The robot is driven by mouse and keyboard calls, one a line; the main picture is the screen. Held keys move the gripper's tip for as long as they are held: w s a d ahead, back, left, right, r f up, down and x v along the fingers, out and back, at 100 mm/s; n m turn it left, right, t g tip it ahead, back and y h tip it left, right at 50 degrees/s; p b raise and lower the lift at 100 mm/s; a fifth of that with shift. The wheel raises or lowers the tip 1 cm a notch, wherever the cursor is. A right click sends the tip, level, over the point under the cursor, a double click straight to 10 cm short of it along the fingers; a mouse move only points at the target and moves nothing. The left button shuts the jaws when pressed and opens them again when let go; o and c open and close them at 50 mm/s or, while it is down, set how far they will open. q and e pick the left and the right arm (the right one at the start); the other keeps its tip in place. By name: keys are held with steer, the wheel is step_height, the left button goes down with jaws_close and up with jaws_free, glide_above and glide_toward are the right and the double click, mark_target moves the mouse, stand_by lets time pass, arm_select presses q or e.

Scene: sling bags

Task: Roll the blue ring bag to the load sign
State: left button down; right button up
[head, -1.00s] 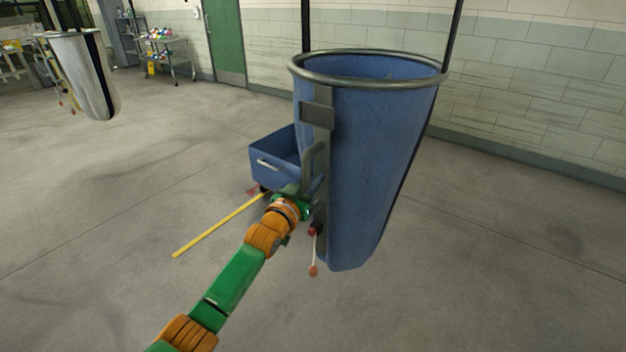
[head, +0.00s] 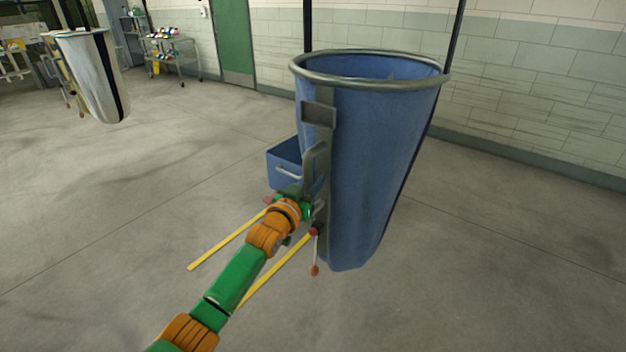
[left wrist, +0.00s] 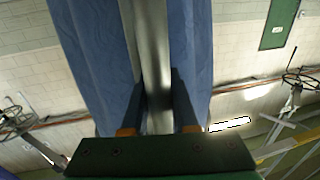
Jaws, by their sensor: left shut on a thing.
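The blue ring bag (head: 375,160) hangs from dark straps by a grey metal ring, right of centre in the head view. A grey strip with a handle (head: 312,165) runs down its left side. My left gripper (head: 308,198) is at this handle, its fingertips partly hidden. In the left wrist view, the left gripper (left wrist: 158,126) has its fingers on either side of a grey bar, with the blue bag fabric (left wrist: 90,45) behind, and is shut on it. A red-tipped lever (head: 314,250) hangs low beside the bag. I see no load sign.
A blue bin (head: 285,168) stands behind the bag, partly hidden by it. Yellow lines (head: 225,240) mark the floor. A white-and-black bag (head: 95,80) hangs at the far left. A cart (head: 172,55) and a green door (head: 233,40) are by the back wall. Floor to the right is clear.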

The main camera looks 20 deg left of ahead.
arm_select(q)
steer(key=shift+f, duration=0.2)
steer(key=c, duration=1)
jaws_free()
steer(key=shift+r, duration=0.1)
steer(key=shift+s+a+p, duration=0.1)
steer(key=shift+s+a, duration=0.1)
steer(key=shift+s, duration=0.95)
steer(key=shift+s+a+p, duration=0.1)
steer(key=shift+s+a, duration=0.05)
steer(key=shift+s, duration=1.05)
steer(key=shift+s+a+p, duration=0.1)
steer(key=shift+s+a, duration=0.1)
steer(key=shift+s, duration=0.95)
